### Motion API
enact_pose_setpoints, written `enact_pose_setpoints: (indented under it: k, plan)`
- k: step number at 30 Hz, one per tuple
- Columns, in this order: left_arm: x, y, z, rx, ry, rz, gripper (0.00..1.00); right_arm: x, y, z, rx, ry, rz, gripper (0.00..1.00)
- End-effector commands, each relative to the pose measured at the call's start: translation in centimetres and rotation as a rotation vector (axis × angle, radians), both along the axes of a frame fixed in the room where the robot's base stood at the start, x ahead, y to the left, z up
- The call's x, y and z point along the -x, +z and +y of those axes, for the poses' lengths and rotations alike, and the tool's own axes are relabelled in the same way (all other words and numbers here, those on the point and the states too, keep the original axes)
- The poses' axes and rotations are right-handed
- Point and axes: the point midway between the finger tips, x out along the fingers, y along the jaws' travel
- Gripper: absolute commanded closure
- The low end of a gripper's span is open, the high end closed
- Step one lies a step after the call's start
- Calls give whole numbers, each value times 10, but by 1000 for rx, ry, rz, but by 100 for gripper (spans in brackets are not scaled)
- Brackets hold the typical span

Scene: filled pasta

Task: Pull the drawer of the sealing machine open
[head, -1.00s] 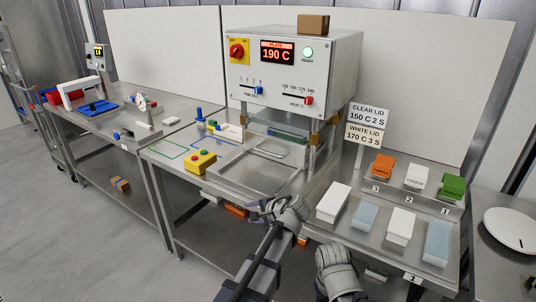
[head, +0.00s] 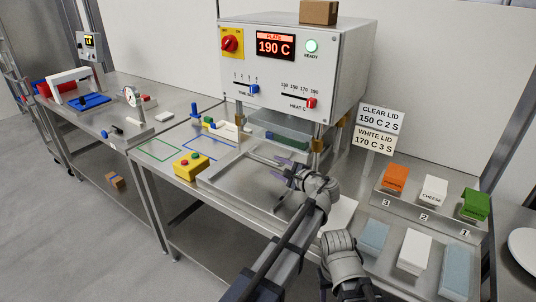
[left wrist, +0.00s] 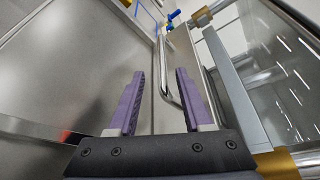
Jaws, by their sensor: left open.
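The sealing machine (head: 290,62) is a grey box on posts at the back of the steel table, with a red display reading 190 C. Its drawer (head: 228,183) is a flat metal tray low at its front, with a chrome bar handle (head: 262,160). My left gripper (head: 284,176) is open and empty over the drawer area, just in front of the handle. In the left wrist view the handle bar (left wrist: 163,75) shows between the purple fingers of my left gripper (left wrist: 160,98), closer to the right finger; contact cannot be made out. My right gripper's jaws are not visible.
Lid signs (head: 376,131) and a rack with orange, white and green blocks (head: 434,190) are on the right. White and pale blue blocks (head: 374,238) lie in front of it. Green and blue outlines mark bare table at left.

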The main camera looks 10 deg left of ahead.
Motion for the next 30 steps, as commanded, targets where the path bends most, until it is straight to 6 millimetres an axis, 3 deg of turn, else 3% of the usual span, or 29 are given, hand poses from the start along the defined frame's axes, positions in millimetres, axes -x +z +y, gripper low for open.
enact_pose_setpoints:
  k: [8, 21, 30]
  plan:
    - [-2, -1, 2, -2, 0, 0, 50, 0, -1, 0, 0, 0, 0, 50]
    - [-40, -15, 48, -1, 1, 0, 50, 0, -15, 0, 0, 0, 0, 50]
    - [-48, -17, 59, 0, -1, 0, 50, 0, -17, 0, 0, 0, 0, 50]
